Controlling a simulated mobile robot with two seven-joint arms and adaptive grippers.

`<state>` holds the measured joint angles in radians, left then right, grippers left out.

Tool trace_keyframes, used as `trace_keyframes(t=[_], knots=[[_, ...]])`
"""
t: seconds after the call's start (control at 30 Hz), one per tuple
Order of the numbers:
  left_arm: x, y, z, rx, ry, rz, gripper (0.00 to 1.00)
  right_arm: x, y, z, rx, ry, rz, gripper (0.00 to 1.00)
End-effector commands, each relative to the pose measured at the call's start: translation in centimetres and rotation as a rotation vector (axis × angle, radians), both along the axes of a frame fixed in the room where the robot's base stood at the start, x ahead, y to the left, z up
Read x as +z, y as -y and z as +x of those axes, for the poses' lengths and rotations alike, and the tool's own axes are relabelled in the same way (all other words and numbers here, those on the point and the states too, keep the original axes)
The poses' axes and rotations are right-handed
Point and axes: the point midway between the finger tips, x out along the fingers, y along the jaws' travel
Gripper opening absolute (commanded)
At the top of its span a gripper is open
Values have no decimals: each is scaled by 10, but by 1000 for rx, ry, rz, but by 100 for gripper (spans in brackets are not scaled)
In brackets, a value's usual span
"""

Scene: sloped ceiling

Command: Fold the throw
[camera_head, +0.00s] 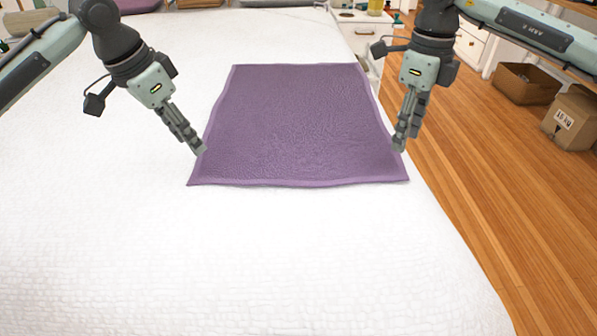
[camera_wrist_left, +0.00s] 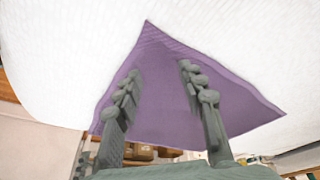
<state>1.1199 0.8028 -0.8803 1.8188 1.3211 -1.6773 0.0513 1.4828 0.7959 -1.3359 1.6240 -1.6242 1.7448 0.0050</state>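The purple throw (camera_head: 295,120) lies flat and spread out on the white bed, with a slightly paler border. My left gripper (camera_head: 200,150) is at the throw's left edge, a little behind its near left corner. In the left wrist view its two fingers (camera_wrist_left: 160,72) are apart, with the throw (camera_wrist_left: 158,50) and one of its corners showing between and beyond them. Nothing is visibly held there. My right gripper (camera_head: 400,147) is at the throw's right edge, close to the near right corner. Its fingers are seen nearly edge-on, so their opening and any contact are unclear.
The white quilted bed (camera_head: 240,255) is bare in front of the throw and to its left. The bed's right edge is close to the throw, with wooden floor (camera_head: 500,180) beyond. Cardboard boxes (camera_head: 525,84) and a white cabinet (camera_head: 362,35) stand at the back right.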

Motion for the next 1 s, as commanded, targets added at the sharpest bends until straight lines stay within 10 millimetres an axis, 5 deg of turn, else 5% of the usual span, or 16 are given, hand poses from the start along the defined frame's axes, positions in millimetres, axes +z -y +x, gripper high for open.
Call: trace_keyframes(t=[0.4,1.0], knots=[[-59,0,0,0,-1,1,40,-59,0,-1,0,-2,-1,40],[-71,0,0,0,-1,1,40,-71,0,0,0,-1,-1,40]])
